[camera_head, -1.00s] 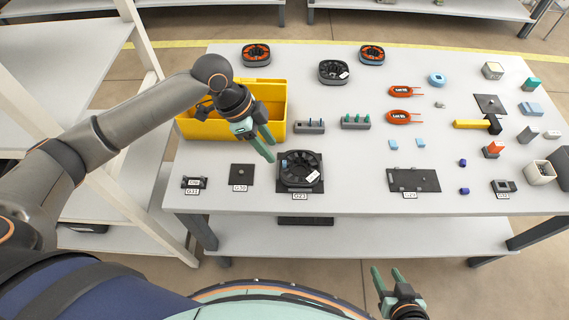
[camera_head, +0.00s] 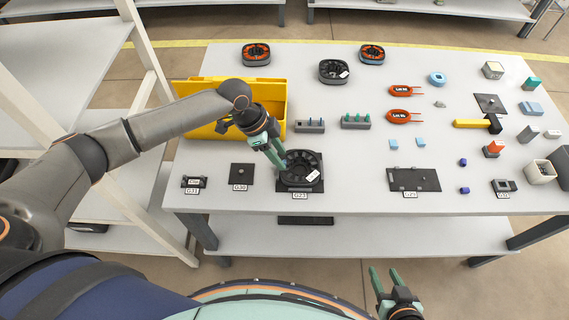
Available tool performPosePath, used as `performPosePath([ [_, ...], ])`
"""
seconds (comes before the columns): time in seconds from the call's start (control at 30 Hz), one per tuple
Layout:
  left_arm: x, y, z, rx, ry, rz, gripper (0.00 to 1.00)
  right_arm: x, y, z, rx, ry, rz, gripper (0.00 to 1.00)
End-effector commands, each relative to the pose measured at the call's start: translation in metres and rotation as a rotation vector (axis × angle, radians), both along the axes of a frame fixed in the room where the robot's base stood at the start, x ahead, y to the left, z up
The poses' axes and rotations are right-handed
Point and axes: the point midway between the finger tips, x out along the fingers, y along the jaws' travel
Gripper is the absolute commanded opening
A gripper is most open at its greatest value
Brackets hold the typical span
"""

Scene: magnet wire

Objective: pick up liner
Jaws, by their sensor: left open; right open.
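A dark round stator-like part (camera_head: 303,171) with a white tag sits on the black plate (camera_head: 287,188) labelled G23, near the table's front edge. My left gripper (camera_head: 280,161) is open, its green fingertips over the left rim of this part; I cannot tell if they touch it. A light-blue piece on that rim is now hidden at the fingertips. Two small light-blue pieces, which may be liners, lie at mid table: one on the left (camera_head: 392,143) and one on the right (camera_head: 420,142). My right gripper (camera_head: 384,275) is open and empty, below the table's front edge.
A yellow bin (camera_head: 277,92) stands behind my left gripper. Grey holders with pegs (camera_head: 356,122), red-orange spools (camera_head: 404,117) and a yellow-handled hammer (camera_head: 474,124) lie farther right. The tabletop between G23 and the G29 plate (camera_head: 401,184) is clear.

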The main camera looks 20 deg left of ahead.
Motion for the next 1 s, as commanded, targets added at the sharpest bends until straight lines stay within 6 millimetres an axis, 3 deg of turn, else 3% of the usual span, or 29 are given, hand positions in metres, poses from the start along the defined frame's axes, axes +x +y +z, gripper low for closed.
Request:
performPosePath([
  [0.13,0.001,-0.007,-0.017,-0.001,0.002,0.0,0.45,0.0,0.0,-0.001,0.0,0.0,0.0,0.5],
  [0.43,0.001,-0.008,-0.023,0.001,0.004,0.0,0.45,0.0,0.0,-0.001,0.0,0.0,0.0,0.5],
  [0.83,0.0,-0.007,-0.025,0.004,0.006,0.0,0.0,0.0,0.0,-0.002,0.0,0.0,0.0,0.5],
  [1.0,0.0,-0.006,-0.026,0.007,0.006,0.001,0.0,0.0,0.0,-0.002,0.0,0.0,0.0,0.5],
])
